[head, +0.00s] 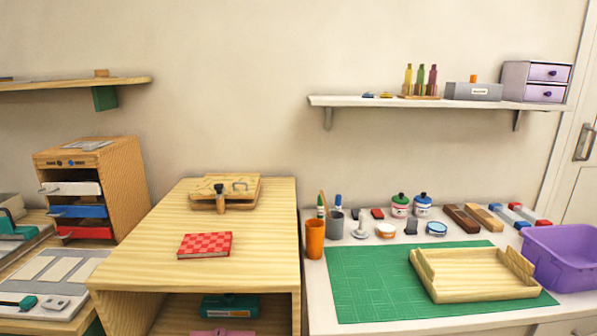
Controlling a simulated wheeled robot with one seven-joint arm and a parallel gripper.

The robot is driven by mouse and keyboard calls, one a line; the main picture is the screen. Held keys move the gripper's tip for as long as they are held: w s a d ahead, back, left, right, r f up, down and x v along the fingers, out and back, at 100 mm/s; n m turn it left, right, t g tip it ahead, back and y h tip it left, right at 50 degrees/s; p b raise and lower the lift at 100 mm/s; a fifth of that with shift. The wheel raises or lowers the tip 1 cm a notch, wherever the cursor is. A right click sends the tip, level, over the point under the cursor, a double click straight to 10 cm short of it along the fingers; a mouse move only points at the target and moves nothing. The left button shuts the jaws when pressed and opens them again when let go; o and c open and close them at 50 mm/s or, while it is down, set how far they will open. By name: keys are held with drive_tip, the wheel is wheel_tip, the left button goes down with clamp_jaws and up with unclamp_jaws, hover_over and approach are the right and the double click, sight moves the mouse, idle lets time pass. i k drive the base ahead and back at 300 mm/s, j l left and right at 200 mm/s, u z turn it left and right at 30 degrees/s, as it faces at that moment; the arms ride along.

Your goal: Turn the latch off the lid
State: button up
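A low wooden box (240,198) stands at the back of the light wooden cabinet top. Its flat wooden lid (243,182) lies on it, seemingly closed. A latch (221,201) with a dark knob at its top sits at the front of the box. It seems to stand upright across the lid's front edge, but it is too small to tell exactly how it overlaps the lid. My gripper is not in view.
A red checked book (205,245) lies on the cabinet top (150,250) in front of the box. A drawer unit (118,165) stands to the left. To the right, a table carries a green mat (375,285), a wooden tray (470,285), cups and bottles.

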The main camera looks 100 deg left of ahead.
sight(219, 188)
drive_tip(key=l+u, duration=0.1)
drive_tip(key=u, duration=2.9)
